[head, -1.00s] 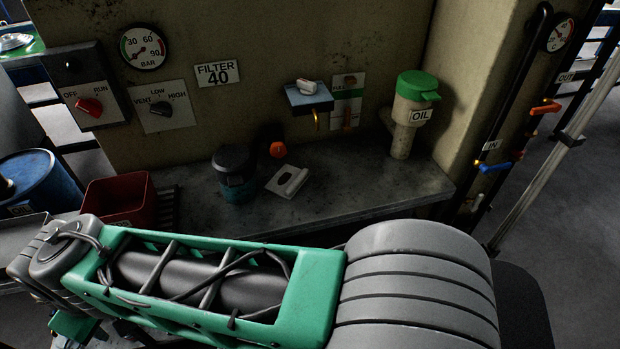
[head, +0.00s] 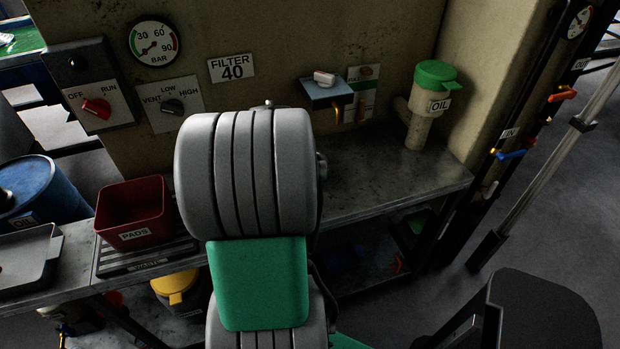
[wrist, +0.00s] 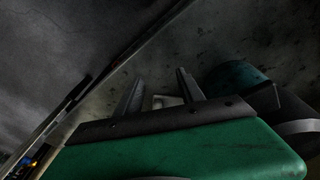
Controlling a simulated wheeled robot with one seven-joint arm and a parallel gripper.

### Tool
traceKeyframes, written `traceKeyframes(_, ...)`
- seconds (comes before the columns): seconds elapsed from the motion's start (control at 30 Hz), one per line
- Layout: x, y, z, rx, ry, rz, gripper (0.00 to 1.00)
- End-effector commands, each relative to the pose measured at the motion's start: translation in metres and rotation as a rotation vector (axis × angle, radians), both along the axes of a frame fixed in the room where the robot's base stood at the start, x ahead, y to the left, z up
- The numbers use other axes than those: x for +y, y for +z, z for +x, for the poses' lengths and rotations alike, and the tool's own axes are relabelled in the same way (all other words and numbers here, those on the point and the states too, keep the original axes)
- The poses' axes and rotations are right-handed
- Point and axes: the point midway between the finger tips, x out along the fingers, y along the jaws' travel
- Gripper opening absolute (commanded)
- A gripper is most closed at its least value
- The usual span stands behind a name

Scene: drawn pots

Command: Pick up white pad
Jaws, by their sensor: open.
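In the wrist view, a pale piece that looks like the white pad (wrist: 167,101) lies on the grey bench, seen between my fingers. Only a small part shows above the gripper body. In the head view, my arm hides the spot where the pad lay. My gripper (wrist: 159,75) is open, with its two dark fingers apart and nothing held between them. In the wrist view the pad lies beyond the gripper body; I cannot tell the exact gap.
A teal and black canister (wrist: 240,80) stands close to the right of my fingers. A red PADS bin (head: 134,212) sits left on the bench. A small white block (head: 325,78) lies on a wall box (head: 328,94). A green-lidded oil container (head: 430,100) stands right.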

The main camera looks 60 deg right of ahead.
Motion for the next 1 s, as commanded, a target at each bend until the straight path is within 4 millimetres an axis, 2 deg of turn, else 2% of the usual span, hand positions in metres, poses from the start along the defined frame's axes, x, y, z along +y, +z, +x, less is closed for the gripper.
traceKeyframes(0.03,-0.03,0.004,-0.002,-0.016,-0.078,-0.055,0.45)
traceKeyframes(0.1,-0.066,0.017,0.001,-0.051,-0.179,-0.145,0.45)
traceKeyframes(0.2,-0.093,0.032,0.006,-0.099,-0.284,-0.231,0.45)
traceKeyframes(0.47,-0.11,0.006,0.005,-0.112,-0.315,-0.243,0.45)
traceKeyframes(0.7,-0.132,-0.028,0.003,-0.113,-0.311,-0.241,0.45)
traceKeyframes(0.97,-0.134,-0.033,0.003,-0.114,-0.31,-0.244,0.45)
traceKeyframes(1.0,-0.134,-0.033,0.003,-0.114,-0.31,-0.244,0.42)
